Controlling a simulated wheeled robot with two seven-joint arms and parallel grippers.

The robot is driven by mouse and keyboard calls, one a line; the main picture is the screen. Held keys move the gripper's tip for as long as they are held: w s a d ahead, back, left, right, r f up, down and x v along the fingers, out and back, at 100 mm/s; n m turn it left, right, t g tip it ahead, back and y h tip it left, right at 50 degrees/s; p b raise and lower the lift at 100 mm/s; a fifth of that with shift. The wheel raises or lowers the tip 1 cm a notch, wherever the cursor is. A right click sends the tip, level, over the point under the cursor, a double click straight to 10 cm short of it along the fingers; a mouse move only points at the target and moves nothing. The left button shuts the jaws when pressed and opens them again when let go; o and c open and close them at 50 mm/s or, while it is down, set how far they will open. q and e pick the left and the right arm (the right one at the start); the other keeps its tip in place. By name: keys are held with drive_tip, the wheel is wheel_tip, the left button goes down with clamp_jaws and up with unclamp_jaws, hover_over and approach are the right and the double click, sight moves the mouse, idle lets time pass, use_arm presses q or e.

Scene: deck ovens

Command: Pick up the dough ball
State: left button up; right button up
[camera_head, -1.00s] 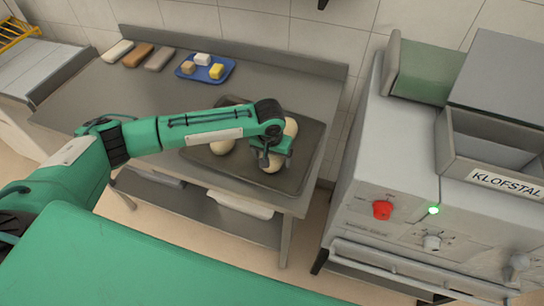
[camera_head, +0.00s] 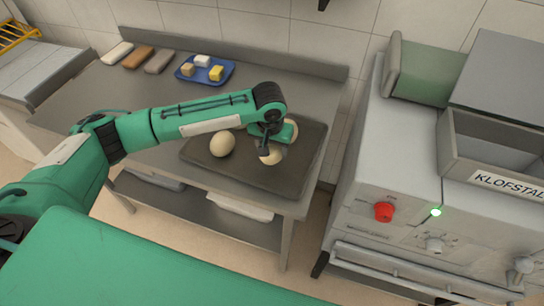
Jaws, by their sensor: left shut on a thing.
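My left gripper (camera_head: 267,146) reaches in from the left over the dark tray (camera_head: 240,178). It is shut on a pale, round dough ball (camera_head: 270,158), which is partly hidden by the fingers. Whether this ball is clear of the tray is hard to tell. A second dough ball (camera_head: 222,144) sits on the tray to the left of the gripper. A third dough ball (camera_head: 290,131) shows partly behind the gripper. My right gripper is not in view.
The tray lies on a steel table (camera_head: 110,95). A blue tray (camera_head: 205,71) with small blocks and several loaf-shaped pieces (camera_head: 117,52) sit at the back. An oven unit with a red knob (camera_head: 384,212) stands to the right, across a gap.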

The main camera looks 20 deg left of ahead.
use_arm(q)
wheel_tip(320, 180, up, 15)
drive_tip(key=b, duration=0.2)
